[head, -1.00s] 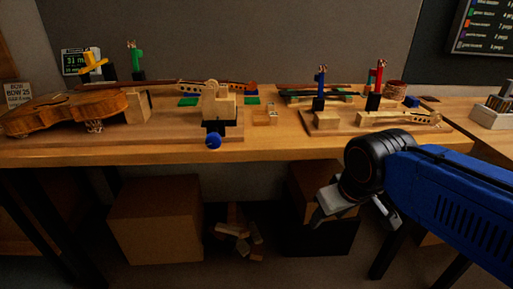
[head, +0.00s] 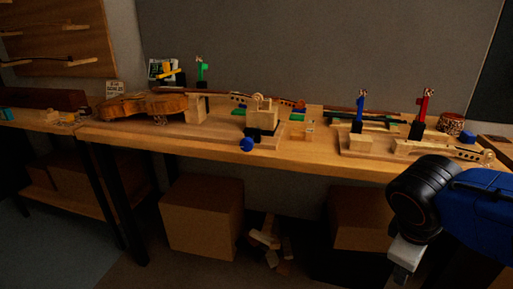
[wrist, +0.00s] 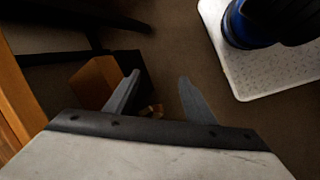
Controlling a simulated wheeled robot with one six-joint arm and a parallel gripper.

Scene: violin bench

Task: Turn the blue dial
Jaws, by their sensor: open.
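A round blue dial (head: 247,144) sits at the front edge of the workbench (head: 210,146), below a wooden block with a dark base. In the head view my gripper (head: 400,275) hangs low at the right, in front of the bench and well away from the dial. In the wrist view my gripper (wrist: 155,98) has its two fingers apart with nothing between them, pointing toward the floor. The dial is not in the wrist view.
A violin (head: 140,105) lies on the bench's left part. Blue (head: 360,108) and red (head: 422,108) upright pieces stand to the right. Cardboard boxes (head: 203,218) and loose wood blocks (head: 268,238) are under the bench. Open floor lies at the front left.

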